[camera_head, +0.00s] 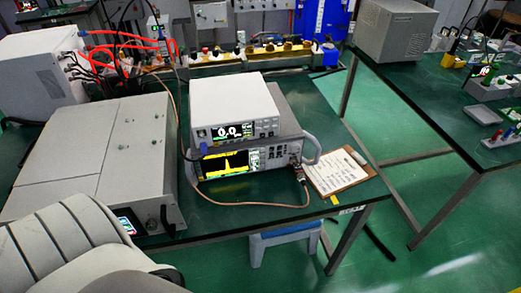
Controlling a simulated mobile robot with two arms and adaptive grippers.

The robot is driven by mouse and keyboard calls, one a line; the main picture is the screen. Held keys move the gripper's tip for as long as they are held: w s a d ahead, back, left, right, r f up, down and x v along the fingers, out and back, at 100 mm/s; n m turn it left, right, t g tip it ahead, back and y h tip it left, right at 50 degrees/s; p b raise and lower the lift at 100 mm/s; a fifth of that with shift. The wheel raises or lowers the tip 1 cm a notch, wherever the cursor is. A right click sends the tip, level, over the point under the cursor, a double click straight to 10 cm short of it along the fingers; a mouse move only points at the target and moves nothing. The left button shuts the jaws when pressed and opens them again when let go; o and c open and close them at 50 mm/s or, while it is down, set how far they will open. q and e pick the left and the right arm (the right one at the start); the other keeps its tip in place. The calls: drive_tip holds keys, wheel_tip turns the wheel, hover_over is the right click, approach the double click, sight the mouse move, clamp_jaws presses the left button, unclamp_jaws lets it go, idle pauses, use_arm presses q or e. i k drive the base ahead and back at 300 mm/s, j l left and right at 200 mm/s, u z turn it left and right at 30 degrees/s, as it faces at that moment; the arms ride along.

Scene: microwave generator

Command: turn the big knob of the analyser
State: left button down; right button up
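The analyser (228,163) stands on the green-topped bench, with a yellow spectrum trace on its lit screen. A white instrument (235,108) with a "0.0" readout sits on top of it. Small buttons and dark controls (277,154) are right of the screen, and a round part (294,158) is near the right end of the front. The big knob is too small to tell apart from the other controls. Neither of my grippers shows in this view.
A large grey generator cabinet (100,165) stands left of the analyser. A clipboard (335,170) lies at its right. A brown cable (245,203) loops in front along the bench edge. A blue-topped stool (285,232) is below. Green floor is open between the benches.

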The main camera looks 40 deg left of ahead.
sight(295, 148)
drive_tip(key=i+l+u, duration=0.1)
drive_tip(key=u, duration=0.3)
drive_tip(key=l+u, duration=0.55)
drive_tip(key=u, duration=0.2)
drive_tip(key=l+u, duration=0.35)
drive_tip(key=i+j, duration=0.05)
